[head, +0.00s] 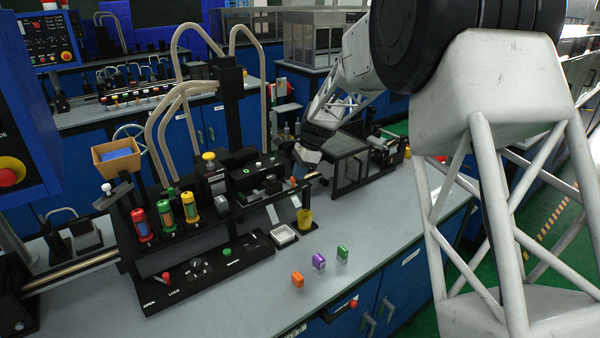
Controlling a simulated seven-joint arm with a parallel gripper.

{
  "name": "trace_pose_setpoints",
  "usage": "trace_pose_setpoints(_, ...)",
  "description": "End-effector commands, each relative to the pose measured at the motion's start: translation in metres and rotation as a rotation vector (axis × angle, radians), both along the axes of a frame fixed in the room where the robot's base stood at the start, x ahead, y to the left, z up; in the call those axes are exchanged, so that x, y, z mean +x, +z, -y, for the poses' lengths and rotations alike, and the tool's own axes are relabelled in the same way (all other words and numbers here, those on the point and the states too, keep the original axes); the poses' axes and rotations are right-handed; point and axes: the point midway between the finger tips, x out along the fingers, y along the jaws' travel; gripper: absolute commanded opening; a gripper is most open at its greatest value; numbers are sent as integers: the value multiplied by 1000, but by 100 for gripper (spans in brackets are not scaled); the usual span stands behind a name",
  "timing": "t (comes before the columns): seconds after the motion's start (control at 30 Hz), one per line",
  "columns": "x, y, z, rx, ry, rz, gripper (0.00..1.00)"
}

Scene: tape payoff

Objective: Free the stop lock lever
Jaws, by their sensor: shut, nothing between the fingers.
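A small lever with a red knob (166,275) stands on the black front panel (205,275) at the lower left, by the printed words OPEN and LOCK. It appears to be the stop lock lever; the knob seems nearer LOCK, but its exact position is too small to tell. My gripper (308,172) is well to the right and farther back, beside the right end of the black station. It is shut and empty, small and dark in this view, and apart from the lever. Its fingertips are hard to make out against the black parts.
Red, green and yellow cylinders (164,213) stand in the rack behind the panel. Orange, purple (318,261) and green blocks lie on the grey bench. A clear-sided box (350,160) stands near my gripper.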

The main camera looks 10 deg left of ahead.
Motion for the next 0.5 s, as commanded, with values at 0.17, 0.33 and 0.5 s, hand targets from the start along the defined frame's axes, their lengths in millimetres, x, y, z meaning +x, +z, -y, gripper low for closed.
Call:
trace_pose_setpoints(0.17, -2, -3, 0, -2, -22, -4, 0)
trace_pose_setpoints(0.33, -3, -3, -1, -2, -41, -4, 0)
trace_pose_setpoints(0.5, -4, -2, -1, -1, -55, -3, 0)
